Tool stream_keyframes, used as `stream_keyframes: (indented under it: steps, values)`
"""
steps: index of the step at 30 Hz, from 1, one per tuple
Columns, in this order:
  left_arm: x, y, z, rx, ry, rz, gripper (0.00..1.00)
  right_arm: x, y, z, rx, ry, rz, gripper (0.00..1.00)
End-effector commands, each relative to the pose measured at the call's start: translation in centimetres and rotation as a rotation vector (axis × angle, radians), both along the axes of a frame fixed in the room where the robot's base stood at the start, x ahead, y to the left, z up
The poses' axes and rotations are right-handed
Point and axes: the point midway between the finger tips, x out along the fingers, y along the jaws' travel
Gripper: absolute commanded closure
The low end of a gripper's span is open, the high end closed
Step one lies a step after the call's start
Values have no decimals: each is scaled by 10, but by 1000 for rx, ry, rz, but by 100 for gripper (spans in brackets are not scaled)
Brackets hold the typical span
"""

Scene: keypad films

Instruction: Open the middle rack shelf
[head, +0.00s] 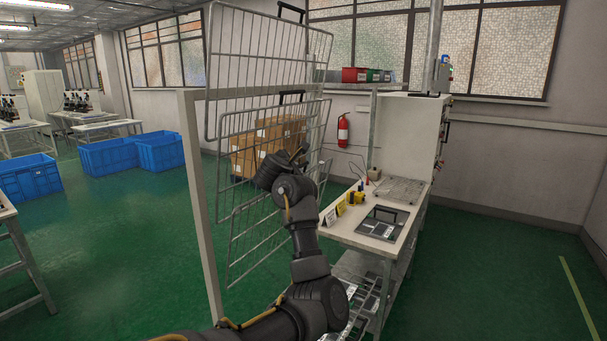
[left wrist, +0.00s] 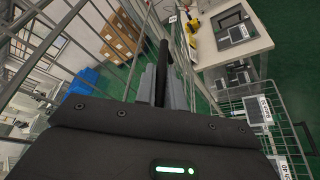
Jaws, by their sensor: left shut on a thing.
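A wire rack has several mesh shelves. Three stand tilted up on end: a top one (head: 262,50), one below it (head: 232,135) and a lower one (head: 248,240). Black bar handles show on the upper two. My left gripper (head: 300,156) is at the top edge of the lower panel, in front of the second. In the left wrist view, my left gripper (left wrist: 163,88) is shut on a black handle (left wrist: 163,58). The arm hides where that handle joins its panel, so I cannot tell for sure which shelf it belongs to. My right gripper is out of view.
A white post (head: 196,200) stands left of the panels. A workbench (head: 345,235) with a dark device (head: 382,222) is close on the right. Flat wire shelves with labels (left wrist: 258,110) lie low beside my gripper. Blue crates (head: 108,155) and open green floor are left.

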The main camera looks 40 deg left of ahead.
Motion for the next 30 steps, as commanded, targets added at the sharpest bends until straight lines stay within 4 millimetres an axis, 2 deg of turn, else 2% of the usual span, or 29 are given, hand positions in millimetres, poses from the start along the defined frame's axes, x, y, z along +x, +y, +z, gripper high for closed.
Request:
stream_keyframes:
  steps: [11, 12, 17, 26, 30]
  values:
    - [0, 2, 0, -4, -1, 3, 100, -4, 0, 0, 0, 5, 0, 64]
    - [0, 1, 0, -4, -1, 3, 87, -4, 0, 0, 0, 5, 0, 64]
    - [1, 1, 0, -4, -1, 1, 67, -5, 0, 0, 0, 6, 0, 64]
    - [0, -1, 0, -4, 0, 0, 67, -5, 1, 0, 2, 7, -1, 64]
    - [-12, -5, 4, 0, 3, 4, 67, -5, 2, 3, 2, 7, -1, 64]
